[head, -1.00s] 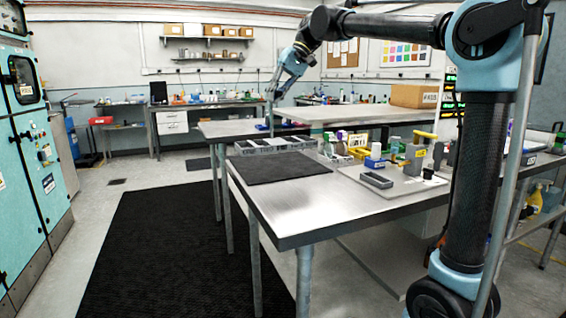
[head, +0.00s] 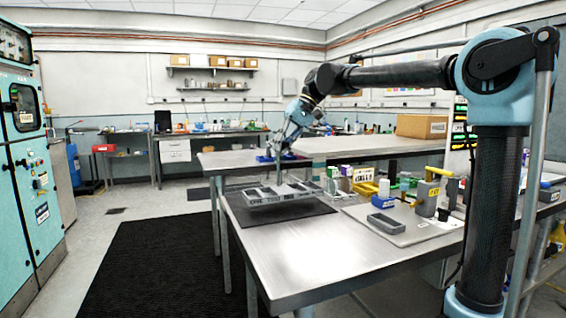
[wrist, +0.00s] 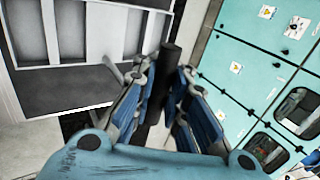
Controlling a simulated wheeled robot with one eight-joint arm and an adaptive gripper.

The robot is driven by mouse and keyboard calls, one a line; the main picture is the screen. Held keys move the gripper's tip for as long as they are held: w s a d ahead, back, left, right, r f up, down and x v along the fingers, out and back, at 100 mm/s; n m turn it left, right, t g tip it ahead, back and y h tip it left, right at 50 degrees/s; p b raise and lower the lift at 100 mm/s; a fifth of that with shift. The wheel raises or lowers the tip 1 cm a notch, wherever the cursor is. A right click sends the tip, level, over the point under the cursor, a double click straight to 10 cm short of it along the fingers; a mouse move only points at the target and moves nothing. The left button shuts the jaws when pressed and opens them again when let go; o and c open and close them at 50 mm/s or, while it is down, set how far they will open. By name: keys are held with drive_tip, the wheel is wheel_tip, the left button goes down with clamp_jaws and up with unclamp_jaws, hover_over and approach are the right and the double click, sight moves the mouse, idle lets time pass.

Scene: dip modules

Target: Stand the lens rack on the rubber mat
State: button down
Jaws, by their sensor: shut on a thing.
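The lens rack (head: 283,194) is a grey, open-topped frame with several compartments and dark lettering on its front. It is over the black rubber mat (head: 268,218), near the table's far left end, and looks roughly level. I cannot tell whether its underside touches the mat. My gripper (head: 278,160) is above the rack, shut on a dark upright part of it. In the wrist view the dark bar stands between the fingers (wrist: 160,100). The rack's compartments (wrist: 95,30) fill the upper left there, with part of the mat (wrist: 65,92) below them.
A grey board (head: 420,230) on the right holds a small grey tray (head: 385,224) and upright fixtures. A yellow bin (head: 366,184) and other small items stand behind it. The table's front left is bare. A second table (head: 375,146) with a cardboard box (head: 421,126) is behind.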

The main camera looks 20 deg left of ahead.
drive_tip(key=shift+s+f, duration=0.1)
drive_tip(key=shift+f, duration=1.9)
drive_tip(key=c, duration=1.6)
unclamp_jaws()
drive_tip(key=v, duration=1.2)
